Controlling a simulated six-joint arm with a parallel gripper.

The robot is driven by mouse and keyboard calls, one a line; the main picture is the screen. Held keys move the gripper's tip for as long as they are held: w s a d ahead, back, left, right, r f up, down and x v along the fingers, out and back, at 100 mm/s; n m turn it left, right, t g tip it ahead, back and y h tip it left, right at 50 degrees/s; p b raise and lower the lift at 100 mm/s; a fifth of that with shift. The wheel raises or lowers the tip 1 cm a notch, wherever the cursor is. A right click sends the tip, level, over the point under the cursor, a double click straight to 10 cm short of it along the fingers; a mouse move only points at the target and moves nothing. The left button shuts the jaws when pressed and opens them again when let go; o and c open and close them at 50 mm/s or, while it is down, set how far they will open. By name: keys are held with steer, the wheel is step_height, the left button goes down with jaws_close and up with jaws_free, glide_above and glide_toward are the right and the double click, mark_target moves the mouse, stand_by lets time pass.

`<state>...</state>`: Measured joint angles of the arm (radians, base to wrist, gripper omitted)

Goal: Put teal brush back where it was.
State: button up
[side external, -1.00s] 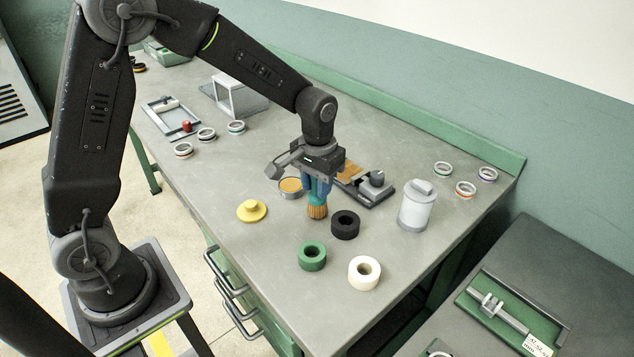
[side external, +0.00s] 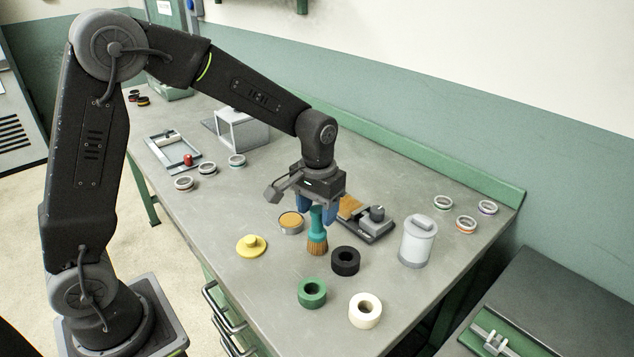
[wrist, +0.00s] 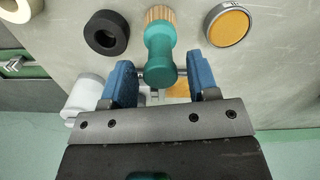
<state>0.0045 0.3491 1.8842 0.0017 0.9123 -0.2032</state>
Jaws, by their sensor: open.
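The teal brush (side external: 317,226) stands upright on the table, bristles down, between the black roll and a round tin. It also shows in the wrist view (wrist: 159,56), with its teal handle toward me and tan bristles beyond. My gripper (side external: 317,212) is above and around the top of the handle. Its blue fingers are open, one on each side of the brush, with visible gaps in the wrist view (wrist: 160,82).
Close around the brush are a black roll (side external: 345,261), a tin with an orange top (side external: 291,222) and a grey device (side external: 374,222). A yellow knobbed piece (side external: 251,246), green roll (side external: 312,293), white roll (side external: 365,310) and white canister (side external: 417,242) stand nearby.

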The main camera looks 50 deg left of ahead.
step_height(320, 180, up, 9)
steer(key=shift+r, duration=0.2)
steer(key=s+r+m+t, duration=0.2)
steer(key=s+t, duration=0.3)
steer(key=s, duration=1.5)
steer(key=shift+r+t, duration=0.3)
steer(key=shift+r, duration=0.4)
